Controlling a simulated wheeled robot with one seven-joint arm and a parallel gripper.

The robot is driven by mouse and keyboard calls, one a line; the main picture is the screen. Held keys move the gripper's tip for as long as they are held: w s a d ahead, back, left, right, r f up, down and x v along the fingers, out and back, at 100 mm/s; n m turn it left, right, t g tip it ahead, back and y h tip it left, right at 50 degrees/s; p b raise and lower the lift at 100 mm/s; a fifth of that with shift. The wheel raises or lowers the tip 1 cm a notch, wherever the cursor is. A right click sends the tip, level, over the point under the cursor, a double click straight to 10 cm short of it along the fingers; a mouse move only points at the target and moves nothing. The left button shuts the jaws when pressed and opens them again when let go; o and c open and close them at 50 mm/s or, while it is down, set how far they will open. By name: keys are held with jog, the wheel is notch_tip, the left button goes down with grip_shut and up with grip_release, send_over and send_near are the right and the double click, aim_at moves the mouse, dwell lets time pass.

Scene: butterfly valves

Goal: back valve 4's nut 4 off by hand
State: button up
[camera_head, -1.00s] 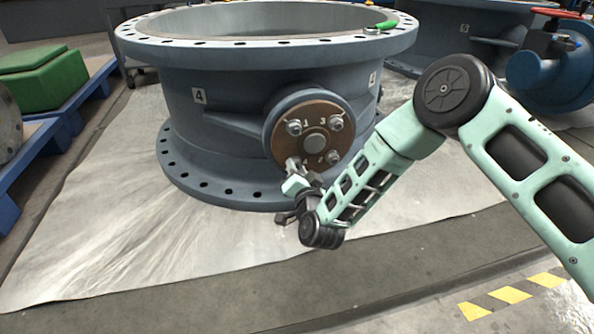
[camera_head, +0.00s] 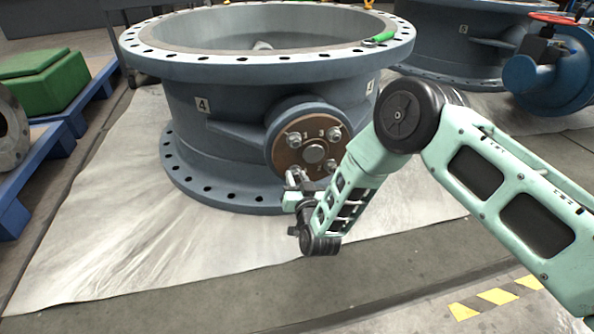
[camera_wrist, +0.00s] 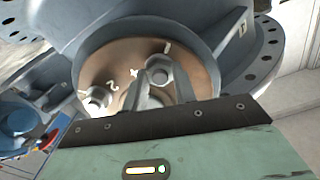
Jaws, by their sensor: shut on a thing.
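Valve 4 is a large blue-grey flanged ring (camera_head: 225,110) with a "4" label on its side. A round bronze plate (camera_head: 313,150) on its side boss carries numbered nuts around a central stud.
A green-handled tool (camera_head: 379,39) lies on the valve's top flange. A blue valve with a red handwheel (camera_head: 550,65) stands at the right. Green boxes on a blue pallet (camera_head: 50,85) are at the left. The pale floor sheet (camera_head: 130,200) is clear at front left.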

jog(key=n+p, duration=0.3)
jog(key=n, duration=0.1)
jog(key=shift+r+n+p, duration=0.1)
jog(key=shift+n+p, duration=0.2)
jog(key=shift+n, duration=0.1)
jog(key=n+p, duration=0.2)
jog(key=n, duration=0.2)
jog(key=shift+n, duration=0.3)
jog(key=n+p, duration=0.2)
jog(key=n, duration=0.7)
jog(key=shift+d+f+p, duration=0.15)
jog(key=shift+f+p, duration=0.05)
jog(key=shift+p, duration=0.15)
jog(key=shift+n, duration=0.3)
jog(key=o, duration=1)
jog(key=shift+r, duration=0.1)
jog(key=p+v, duration=0.6)
jog(key=v, duration=1.1)
jog(key=shift+s+p, duration=0.2)
jog(key=shift+p, duration=0.2)
